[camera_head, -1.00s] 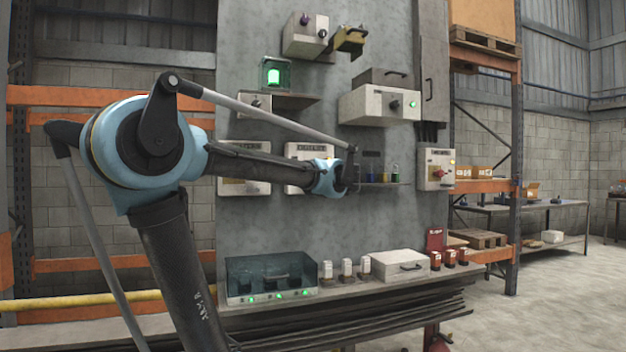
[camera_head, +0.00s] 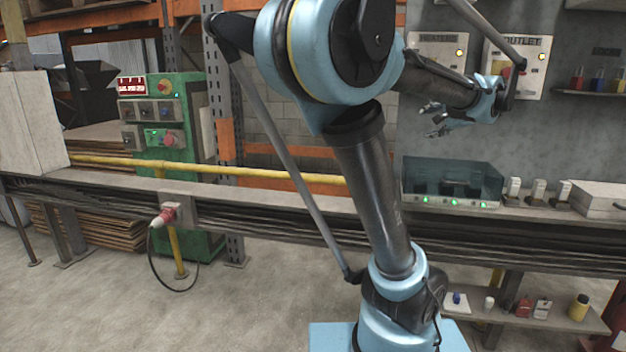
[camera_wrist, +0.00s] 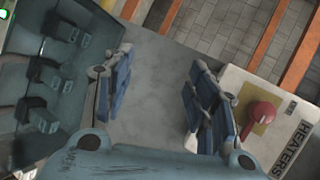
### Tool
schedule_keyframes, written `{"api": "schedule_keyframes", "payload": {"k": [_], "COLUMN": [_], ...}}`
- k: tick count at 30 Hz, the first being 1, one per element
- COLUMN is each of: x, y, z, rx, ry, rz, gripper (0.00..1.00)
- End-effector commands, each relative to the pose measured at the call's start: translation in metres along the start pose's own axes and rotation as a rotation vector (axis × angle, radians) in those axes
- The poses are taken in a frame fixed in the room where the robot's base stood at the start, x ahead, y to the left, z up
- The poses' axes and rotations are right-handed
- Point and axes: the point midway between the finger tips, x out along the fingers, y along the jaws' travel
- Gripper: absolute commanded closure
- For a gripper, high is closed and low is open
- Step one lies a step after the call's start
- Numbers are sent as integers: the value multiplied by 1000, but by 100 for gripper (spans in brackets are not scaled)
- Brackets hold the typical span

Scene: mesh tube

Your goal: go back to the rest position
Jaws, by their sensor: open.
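My gripper (camera_head: 436,120) is open and empty in front of the grey wall panel (camera_head: 540,140). It points left in the head view, above the clear-covered case and apart from it. In the wrist view my gripper (camera_wrist: 160,98) has its two blue-grey fingers spread wide with only bare panel between them. The HEATERS box (camera_wrist: 285,105), with a red knob on a yellow plate, lies just right of the right finger in that view. My arm is bent, with its big blue joint high in the head view.
The clear-covered case (camera_head: 450,184) with green lights stands on the shelf below my gripper. An OUTLET box (camera_head: 515,65) hangs behind my wrist. A yellow rail (camera_head: 220,172) and a green control cabinet (camera_head: 180,125) are at left. The floor in front is clear.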

Motion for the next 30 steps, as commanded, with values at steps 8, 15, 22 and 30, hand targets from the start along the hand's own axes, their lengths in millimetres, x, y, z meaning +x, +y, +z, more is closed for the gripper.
{"api": "schedule_keyframes", "payload": {"k": [8, 15, 22, 30], "x": [22, 15, -6, -36], "y": [78, 154, 229, 311], "z": [118, 193, 240, 263], "rx": [-259, -499, -743, -1036], "ry": [-210, -369, -499, -616], "rz": [212, 380, 530, 691], "gripper": [48, 48, 48, 48]}}
